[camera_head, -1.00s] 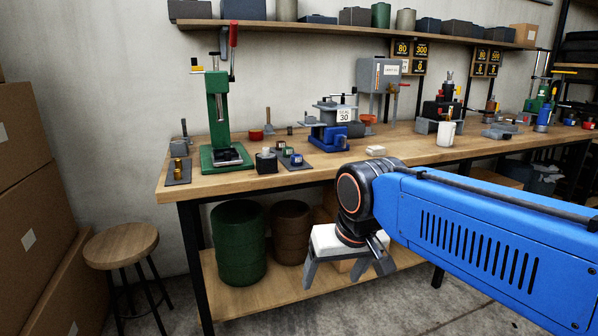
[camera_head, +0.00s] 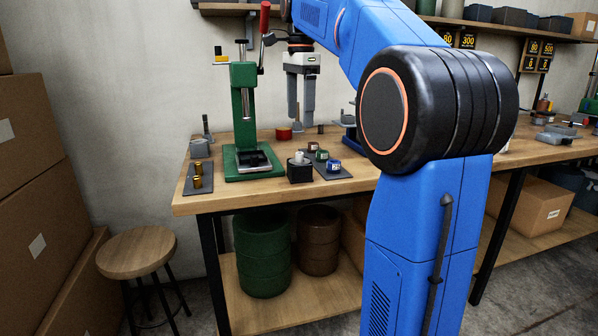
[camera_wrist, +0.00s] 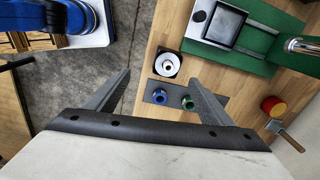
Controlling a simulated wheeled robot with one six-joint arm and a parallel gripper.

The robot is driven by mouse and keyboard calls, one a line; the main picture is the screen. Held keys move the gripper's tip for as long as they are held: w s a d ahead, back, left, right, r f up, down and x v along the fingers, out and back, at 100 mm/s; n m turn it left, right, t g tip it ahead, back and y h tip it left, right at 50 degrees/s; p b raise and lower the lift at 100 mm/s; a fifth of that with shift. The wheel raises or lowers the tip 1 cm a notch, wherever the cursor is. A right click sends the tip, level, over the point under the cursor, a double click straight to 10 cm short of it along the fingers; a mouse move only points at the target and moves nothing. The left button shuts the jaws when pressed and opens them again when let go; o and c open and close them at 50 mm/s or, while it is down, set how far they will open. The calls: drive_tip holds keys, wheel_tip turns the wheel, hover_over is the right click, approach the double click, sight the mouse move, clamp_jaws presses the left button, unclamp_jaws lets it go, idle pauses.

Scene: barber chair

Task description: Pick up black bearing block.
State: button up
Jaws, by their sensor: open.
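The black bearing block (camera_head: 299,173) is a small dark cube with a pale round part on top. It stands upright near the bench's front edge, right of the green press. The wrist view shows it from above as a black square with a white ring (camera_wrist: 167,65). My gripper (camera_head: 300,115) hangs fingers-down above the bench, in the picture above the block and apart from it. Its two grey fingers are spread and empty. In the wrist view, the block lies just beyond the fingertips, between their lines (camera_wrist: 160,77).
A dark mat (camera_head: 343,175) with small blue and green parts lies close right of the block. The green press (camera_head: 243,120) with its red-handled lever stands close left. A red round part (camera_head: 283,134) sits behind. Another mat with brass parts (camera_head: 197,175) lies farther left.

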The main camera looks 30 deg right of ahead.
sight(299, 153)
drive_tip(key=shift+m, duration=0.9)
drive_tip(key=f, duration=0.3)
drive_tip(key=w+d+f, duration=0.1)
drive_tip(key=f, duration=0.3)
drive_tip(key=d+f, duration=0.1)
drive_tip(key=f, duration=0.2)
drive_tip(key=shift+w+f, duration=0.3)
drive_tip(key=shift+w, duration=0.1)
drive_tip(key=shift+w+a+f, duration=0.15)
drive_tip(key=shift+f, duration=1.25)
drive_tip(key=shift+w+a+f, duration=0.15)
drive_tip(key=shift+f, duration=1.2)
drive_tip(key=shift+c, duration=0.3)
drive_tip(key=c, duration=1.5)
drive_tip(key=shift+r, duration=0.1)
clamp_jaws()
drive_tip(key=shift+r, duration=0.1)
